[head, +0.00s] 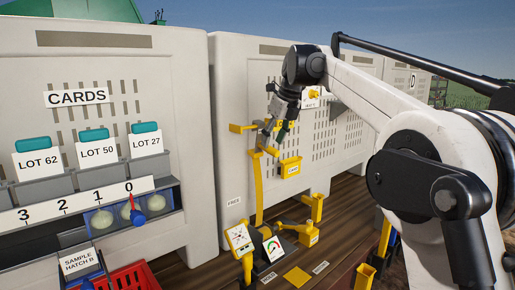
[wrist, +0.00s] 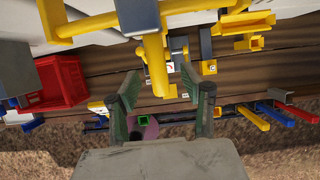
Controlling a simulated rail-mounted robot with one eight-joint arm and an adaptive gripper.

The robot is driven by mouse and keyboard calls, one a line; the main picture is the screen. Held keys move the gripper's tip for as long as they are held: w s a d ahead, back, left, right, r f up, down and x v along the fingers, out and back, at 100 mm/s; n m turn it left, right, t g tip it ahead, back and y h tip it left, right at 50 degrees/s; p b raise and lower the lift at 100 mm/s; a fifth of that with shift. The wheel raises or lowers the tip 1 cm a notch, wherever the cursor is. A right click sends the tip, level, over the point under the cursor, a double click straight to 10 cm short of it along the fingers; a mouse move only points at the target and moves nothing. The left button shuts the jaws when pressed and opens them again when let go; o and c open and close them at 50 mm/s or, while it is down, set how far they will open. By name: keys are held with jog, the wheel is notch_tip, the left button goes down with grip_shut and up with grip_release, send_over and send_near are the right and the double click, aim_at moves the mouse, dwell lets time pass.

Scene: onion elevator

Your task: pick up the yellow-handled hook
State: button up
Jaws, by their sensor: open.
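A long yellow bar, apparently the hook's handle, hangs upright by the white bin in the head view (head: 258,190). My gripper (head: 272,128) is at its upper end, close beside the bin wall. In the wrist view, a yellow bar (wrist: 156,75) reaches down between the two green-grey fingers of my gripper (wrist: 160,72). The fingers are open with a gap on each side of the bar. I cannot tell whether either finger touches it. The hook's tip cannot be made out.
A yellow bracket (head: 241,128) sticks out left of my gripper, and a yellow bin labelled box (head: 291,167) is to its right. Yellow stands (head: 241,240) rise from the wooden deck (head: 205,270). A red crate (head: 132,279) is at lower left.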

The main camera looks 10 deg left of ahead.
aim_at(269, 150)
jog(key=shift+p+x, duration=0.55)
jog(key=shift+x, duration=1.7)
jog(key=shift+s+a, duration=0.15)
grip_shut()
